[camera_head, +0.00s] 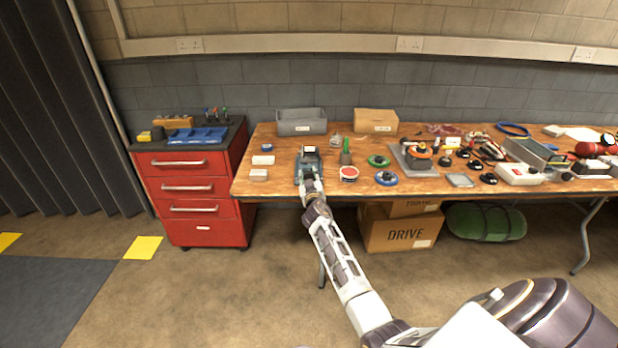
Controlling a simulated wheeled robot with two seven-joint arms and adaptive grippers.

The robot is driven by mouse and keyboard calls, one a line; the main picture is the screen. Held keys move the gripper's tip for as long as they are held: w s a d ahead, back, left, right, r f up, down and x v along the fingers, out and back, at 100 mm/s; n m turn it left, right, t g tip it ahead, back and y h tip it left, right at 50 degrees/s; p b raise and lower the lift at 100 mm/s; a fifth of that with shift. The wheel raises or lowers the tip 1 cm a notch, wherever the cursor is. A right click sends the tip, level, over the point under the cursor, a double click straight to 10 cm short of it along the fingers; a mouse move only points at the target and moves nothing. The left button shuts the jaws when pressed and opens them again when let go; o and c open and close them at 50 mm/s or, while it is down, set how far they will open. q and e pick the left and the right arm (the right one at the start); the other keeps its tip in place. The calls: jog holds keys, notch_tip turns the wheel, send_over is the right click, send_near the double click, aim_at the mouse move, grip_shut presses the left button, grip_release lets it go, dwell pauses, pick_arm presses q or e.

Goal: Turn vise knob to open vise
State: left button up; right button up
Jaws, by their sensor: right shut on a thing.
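The vise (309,160) is a small blue-grey tool near the front edge of the wooden workbench (266,146), left of the bench's middle. My right gripper (310,180) is at the vise's near side, at the bench edge, with my arm reaching up to it from the lower right. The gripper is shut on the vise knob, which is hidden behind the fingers. The jaw gap of the vise is too small to make out. My left gripper does not show.
A round red-and-white item (348,174) and a green upright item (346,152) stand close right of the vise. Small boxes (262,160) lie to its left. A grey bin (301,122) stands behind. A red drawer cabinet (195,190) is left of the bench.

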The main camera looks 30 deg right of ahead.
jog(key=shift+r+n, duration=0.1)
jog(key=shift+n, duration=0.7)
jog(key=shift+n+p, duration=0.6)
jog(key=shift+n, duration=0.4)
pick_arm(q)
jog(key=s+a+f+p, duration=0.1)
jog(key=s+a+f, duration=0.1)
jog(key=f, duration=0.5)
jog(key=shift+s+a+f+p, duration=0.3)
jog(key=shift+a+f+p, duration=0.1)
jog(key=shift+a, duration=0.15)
pick_arm(e)
jog(key=shift+a+n+g, duration=0.1)
jog(key=shift+n+g, duration=0.3)
jog(key=shift+n, duration=2.2)
jog(key=o, duration=1)
jog(key=shift+o, duration=0.2)
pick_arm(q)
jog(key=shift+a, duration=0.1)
pick_arm(e)
jog(key=shift+s, duration=0.1)
